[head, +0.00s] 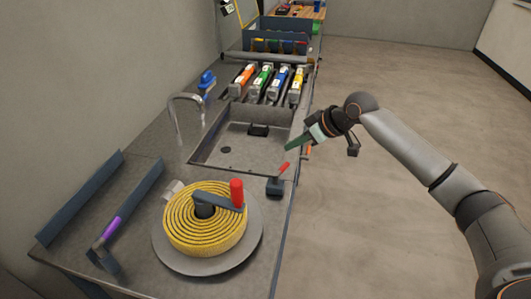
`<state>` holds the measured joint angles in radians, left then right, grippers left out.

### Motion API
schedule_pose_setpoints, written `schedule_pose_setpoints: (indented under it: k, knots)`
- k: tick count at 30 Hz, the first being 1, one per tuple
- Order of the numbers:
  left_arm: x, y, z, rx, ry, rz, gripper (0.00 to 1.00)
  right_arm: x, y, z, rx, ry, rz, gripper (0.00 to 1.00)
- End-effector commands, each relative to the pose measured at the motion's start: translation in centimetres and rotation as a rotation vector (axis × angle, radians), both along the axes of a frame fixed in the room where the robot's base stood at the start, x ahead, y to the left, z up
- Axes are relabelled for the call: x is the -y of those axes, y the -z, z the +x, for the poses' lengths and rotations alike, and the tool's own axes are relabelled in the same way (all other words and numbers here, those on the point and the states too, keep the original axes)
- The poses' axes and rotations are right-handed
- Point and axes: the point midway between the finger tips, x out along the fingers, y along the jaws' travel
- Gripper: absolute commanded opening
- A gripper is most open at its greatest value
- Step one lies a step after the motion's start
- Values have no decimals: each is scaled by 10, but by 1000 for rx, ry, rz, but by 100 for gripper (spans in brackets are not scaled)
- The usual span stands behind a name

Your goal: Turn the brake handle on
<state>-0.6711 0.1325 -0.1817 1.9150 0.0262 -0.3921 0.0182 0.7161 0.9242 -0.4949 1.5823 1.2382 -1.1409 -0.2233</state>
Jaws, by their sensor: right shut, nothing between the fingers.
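A small lever with a red grip (284,168) stands on a dark base (274,188) near the right edge of the counter, right of the hose reel; it looks like the brake handle. It tilts up and to the right. The reel (205,228) is wound with yellow hose on a grey disc and has a dark crank with an upright red knob (237,192). My right gripper (290,146), with green fingers, is shut and empty. In the picture it is just above the red grip, with a small gap between them. My left gripper is out of view.
A sink (212,164) with a curved tap (186,100) lies behind the reel. Several coloured cartridges (263,82) stand beyond it. A dark bar with a purple band (111,228) lies at left. Open floor (390,240) is at right.

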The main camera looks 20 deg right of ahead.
Motion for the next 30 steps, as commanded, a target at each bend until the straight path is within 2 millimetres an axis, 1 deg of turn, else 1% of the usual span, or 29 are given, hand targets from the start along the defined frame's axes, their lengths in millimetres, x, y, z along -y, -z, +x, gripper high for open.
schedule_pose_setpoints:
  k: [4, 8, 18, 23, 25, 30]
  knots:
    - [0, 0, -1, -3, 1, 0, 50, 1, -1, 1, 0, 1, 0, 0]
    - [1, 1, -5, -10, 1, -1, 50, -4, 7, 8, 0, 1, 2, 0]
    - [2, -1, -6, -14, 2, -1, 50, -26, 55, 46, 0, 1, 2, 0]
    - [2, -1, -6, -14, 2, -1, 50, -35, 72, 60, 0, 1, 2, 0]
    - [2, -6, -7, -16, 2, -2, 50, -26, 73, 50, 0, 3, -5, 0]
    - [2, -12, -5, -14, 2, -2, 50, -17, 77, 33, 0, 3, -2, 0]
